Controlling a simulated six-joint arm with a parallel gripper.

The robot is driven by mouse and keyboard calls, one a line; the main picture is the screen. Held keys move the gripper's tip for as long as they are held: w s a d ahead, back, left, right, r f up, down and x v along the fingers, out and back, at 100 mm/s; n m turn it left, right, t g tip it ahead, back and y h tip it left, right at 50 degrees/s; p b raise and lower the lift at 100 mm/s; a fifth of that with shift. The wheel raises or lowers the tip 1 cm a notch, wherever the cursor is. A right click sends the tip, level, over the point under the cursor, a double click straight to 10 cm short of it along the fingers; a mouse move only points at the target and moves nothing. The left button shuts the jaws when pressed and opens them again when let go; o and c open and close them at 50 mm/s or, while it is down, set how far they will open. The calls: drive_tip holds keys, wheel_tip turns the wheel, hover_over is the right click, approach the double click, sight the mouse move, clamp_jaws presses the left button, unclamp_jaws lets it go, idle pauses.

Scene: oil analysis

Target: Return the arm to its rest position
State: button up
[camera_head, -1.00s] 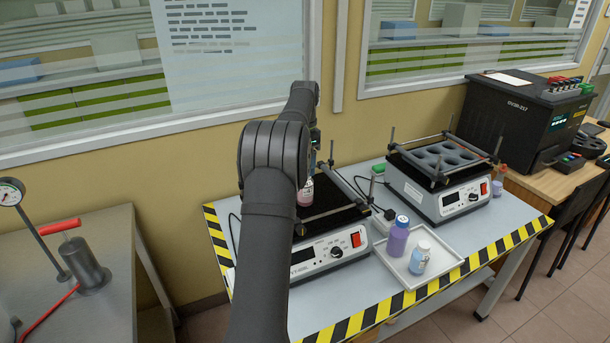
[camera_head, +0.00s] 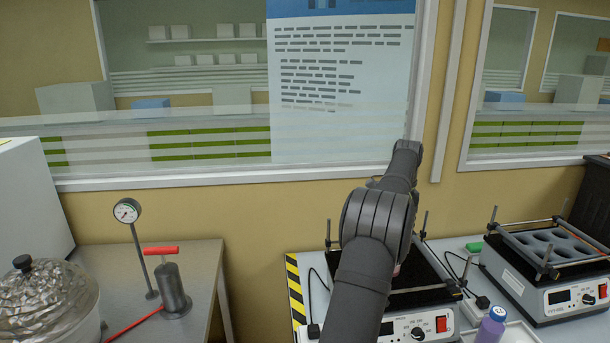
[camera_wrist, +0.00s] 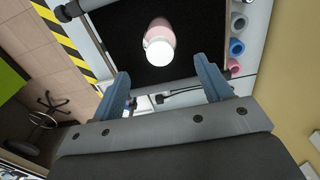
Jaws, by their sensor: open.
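My gripper (camera_wrist: 161,68) shows in the wrist view with its two blue fingers apart and nothing between them. A pink bottle with a white cap (camera_wrist: 159,46) stands beyond the fingertips on the black top of a shaker (camera_wrist: 112,42). The gripper and bottle are apart in that view. In the head view my arm reaches over this shaker (camera_head: 432,325) and hides the gripper and most of the bottle.
A second shaker with round holes (camera_head: 575,297) stands to the right. A purple bottle (camera_head: 491,326) is at the bottom edge. On the left are a pressure gauge (camera_head: 127,211), a red-handled pump (camera_head: 172,290) and a foil-covered vessel (camera_head: 45,300). The window wall is close behind.

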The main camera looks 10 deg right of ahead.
wheel_tip(320, 180, down, 10)
drive_tip(key=shift+f, duration=0.15)
wheel_tip(320, 180, up, 3)
drive_tip(key=shift+r, duration=0.75)
